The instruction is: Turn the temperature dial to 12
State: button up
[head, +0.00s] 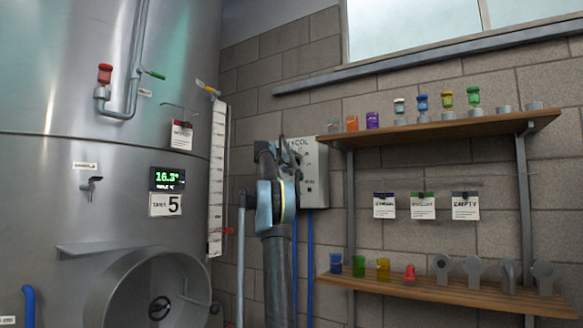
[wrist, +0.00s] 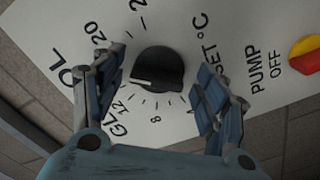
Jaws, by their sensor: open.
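The temperature dial (wrist: 158,72) is a round black knob on a white panel, seen near the middle of the wrist view. A short white mark on it points left and slightly down, a little above the printed 12 in the picture. The numbers 20, 12 and 8 show around it; part of the scale is hidden by my left finger. My gripper (wrist: 160,64) is open, with one blue-grey finger on each side of the dial and a visible gap on both sides. In the head view the grey control box (head: 314,172) is partly hidden behind my arm, and the dial cannot be seen there.
A red and yellow pump switch (wrist: 306,60) sits right of the dial, marked OFF. In the head view a steel tank (head: 60,190) stands at left with a display (head: 167,179) reading 16.3. Wooden shelves (head: 440,130) with jars and fittings are at right.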

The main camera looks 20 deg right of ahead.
jog(key=shift+c, duration=0.3)
jog(key=c, duration=1)
jog(key=shift+a+n, duration=0.1)
jog(key=shift+n, duration=0.4)
jog(key=n, duration=1)
jog(key=shift+r, duration=0.15)
jog(key=shift+n, duration=0.5)
jog(key=o, duration=1.1)
jog(key=shift+w, duration=0.1)
jog(key=shift+c, duration=0.2)
